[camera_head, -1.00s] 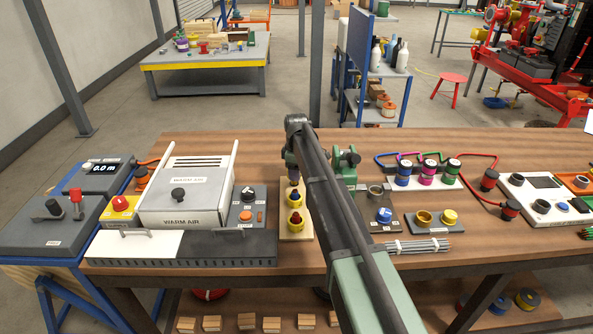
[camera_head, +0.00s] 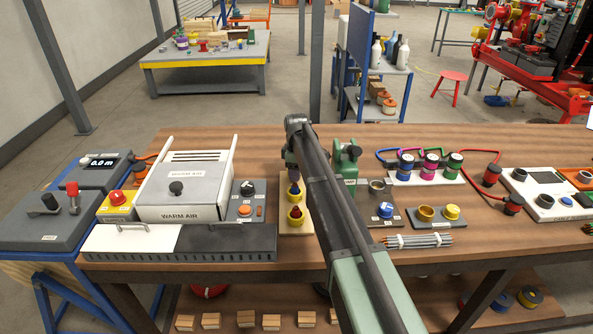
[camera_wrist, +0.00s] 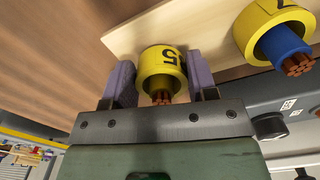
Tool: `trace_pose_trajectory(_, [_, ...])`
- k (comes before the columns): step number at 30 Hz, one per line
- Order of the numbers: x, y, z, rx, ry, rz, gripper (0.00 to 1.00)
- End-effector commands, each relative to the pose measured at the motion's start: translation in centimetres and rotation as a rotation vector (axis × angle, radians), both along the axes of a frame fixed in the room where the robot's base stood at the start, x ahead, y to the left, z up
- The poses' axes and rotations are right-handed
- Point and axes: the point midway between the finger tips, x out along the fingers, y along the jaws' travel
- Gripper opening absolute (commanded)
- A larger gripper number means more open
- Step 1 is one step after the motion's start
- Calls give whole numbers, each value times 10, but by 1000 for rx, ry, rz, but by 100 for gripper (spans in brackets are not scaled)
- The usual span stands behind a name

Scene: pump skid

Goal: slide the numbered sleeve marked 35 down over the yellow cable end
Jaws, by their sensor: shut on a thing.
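My gripper (camera_wrist: 160,78) has its two purple fingers on either side of a yellow sleeve (camera_wrist: 160,57) and is shut on it. A "5" shows on the sleeve; the rest of its marking is turned away. A second yellow sleeve (camera_wrist: 262,22) sits around a blue cable end (camera_wrist: 284,45) to the right. In the head view my gripper (camera_head: 292,172) is low over the wooden board (camera_head: 296,230), partly hidden by my arm.
The warm-air box (camera_head: 182,200) and a grey control box (camera_head: 247,200) stand left of the board. A green device (camera_head: 345,160), a plate with yellow and brass-coloured rings (camera_head: 438,223) and a bundle of grey rods (camera_head: 418,240) are to the right.

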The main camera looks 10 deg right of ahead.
Motion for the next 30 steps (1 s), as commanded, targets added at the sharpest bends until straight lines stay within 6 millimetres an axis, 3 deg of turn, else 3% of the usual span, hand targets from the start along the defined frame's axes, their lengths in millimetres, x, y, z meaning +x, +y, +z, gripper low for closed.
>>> trace_pose_trajectory(1, [0,0,0,0,0,0,56])
trace_pose_trajectory(6, [0,0,0,0,0,0,82])
trace_pose_trajectory(17, [0,0,7,0,0,0,83])
trace_pose_trajectory(20, [0,0,24,0,0,0,83])
trace_pose_trajectory(30, [0,0,104,0,0,0,83])
